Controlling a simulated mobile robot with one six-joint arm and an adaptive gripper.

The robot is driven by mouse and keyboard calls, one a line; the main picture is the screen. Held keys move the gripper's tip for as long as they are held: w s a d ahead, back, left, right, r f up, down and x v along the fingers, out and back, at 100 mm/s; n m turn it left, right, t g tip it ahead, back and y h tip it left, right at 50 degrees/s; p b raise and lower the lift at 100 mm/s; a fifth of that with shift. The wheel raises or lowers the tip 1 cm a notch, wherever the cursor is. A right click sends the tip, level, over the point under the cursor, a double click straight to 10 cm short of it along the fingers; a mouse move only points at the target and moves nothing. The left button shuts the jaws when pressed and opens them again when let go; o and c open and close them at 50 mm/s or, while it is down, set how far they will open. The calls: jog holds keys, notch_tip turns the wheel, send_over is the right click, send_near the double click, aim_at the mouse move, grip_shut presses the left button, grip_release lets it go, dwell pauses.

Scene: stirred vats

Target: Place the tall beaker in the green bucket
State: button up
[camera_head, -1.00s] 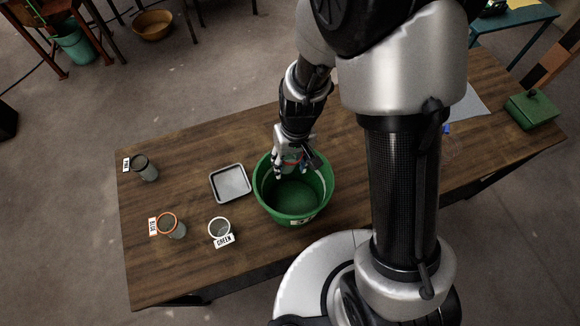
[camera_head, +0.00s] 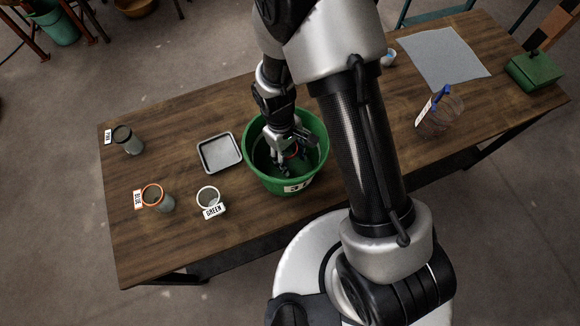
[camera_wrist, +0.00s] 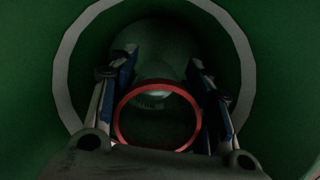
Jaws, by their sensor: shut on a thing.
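The green bucket (camera_head: 314,165) stands on the wooden table, near the middle of the head view. Its green inner wall (camera_wrist: 35,120) surrounds everything in the wrist view. My gripper (camera_head: 284,160) is down inside the bucket, shut on the tall beaker (camera_head: 295,152). In the wrist view the beaker (camera_wrist: 158,118) sits between the two fingers, its red rim facing the camera. The fingers hide much of it in the head view. Whether its base touches the bucket's bottom, I cannot tell.
Left of the bucket are a grey tray (camera_head: 220,153), a white-rimmed cup labelled GREEN (camera_head: 208,197), an orange-rimmed jar labelled BLUE (camera_head: 158,200) and a dark-rimmed jar (camera_head: 128,142). At right are a clear vessel (camera_head: 440,115), a grey mat (camera_head: 445,55) and a green box (camera_head: 535,70).

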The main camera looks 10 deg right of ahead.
jog(key=shift+f+b, duration=0.75)
jog(key=shift+f, duration=2.15)
jog(key=shift+f, duration=0.1)
jog(key=o, duration=1.1)
